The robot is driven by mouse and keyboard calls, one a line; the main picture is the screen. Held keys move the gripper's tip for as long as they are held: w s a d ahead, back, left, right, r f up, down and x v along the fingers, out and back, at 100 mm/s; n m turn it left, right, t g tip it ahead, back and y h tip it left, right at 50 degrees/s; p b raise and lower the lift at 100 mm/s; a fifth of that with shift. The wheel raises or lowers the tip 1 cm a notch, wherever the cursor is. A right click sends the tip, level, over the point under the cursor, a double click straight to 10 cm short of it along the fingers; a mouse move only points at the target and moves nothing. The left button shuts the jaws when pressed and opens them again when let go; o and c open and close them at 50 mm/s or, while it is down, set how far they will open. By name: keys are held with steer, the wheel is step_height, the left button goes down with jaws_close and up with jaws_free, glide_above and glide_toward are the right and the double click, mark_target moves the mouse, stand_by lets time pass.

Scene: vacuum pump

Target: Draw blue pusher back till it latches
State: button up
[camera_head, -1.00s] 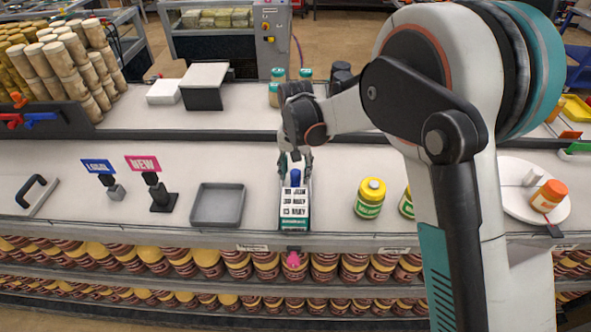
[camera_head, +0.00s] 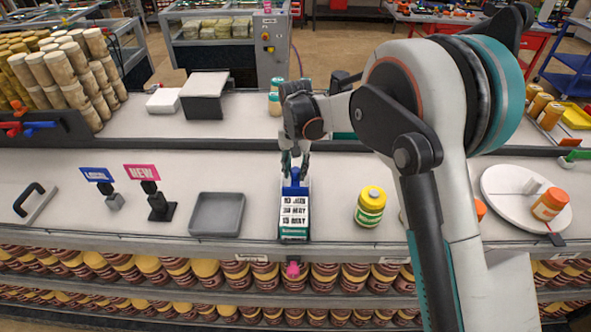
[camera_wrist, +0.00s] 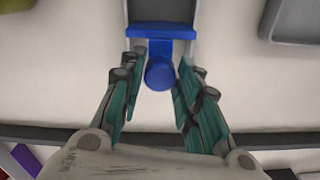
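The blue pusher (camera_head: 295,188) is at the back end of a narrow white and green dispenser (camera_head: 293,232) holding labelled date cards (camera_head: 294,211). In the wrist view, the pusher's crossbar (camera_wrist: 148,33) spans the end of a grey-walled channel, with a round knob (camera_wrist: 159,74) projecting from it toward me. My gripper (camera_head: 294,164) is over the pusher. In the wrist view its teal fingers (camera_wrist: 160,62) stand on either side of the knob, with visible gaps, so it is open. Whether the pusher is latched cannot be told.
A grey tray (camera_head: 217,229) and a pink NEW sign (camera_head: 141,171) stand to the left on the counter. A yellow-lidded jar (camera_head: 370,207) stands to the right. A raised ledge (camera_head: 240,144) runs behind the dispenser. A pink tag (camera_head: 293,269) hangs at the shelf front.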

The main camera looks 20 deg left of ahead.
steer(key=shift+o, duration=0.8)
steer(key=shift+r, duration=0.15)
step_height(320, 180, up, 12)
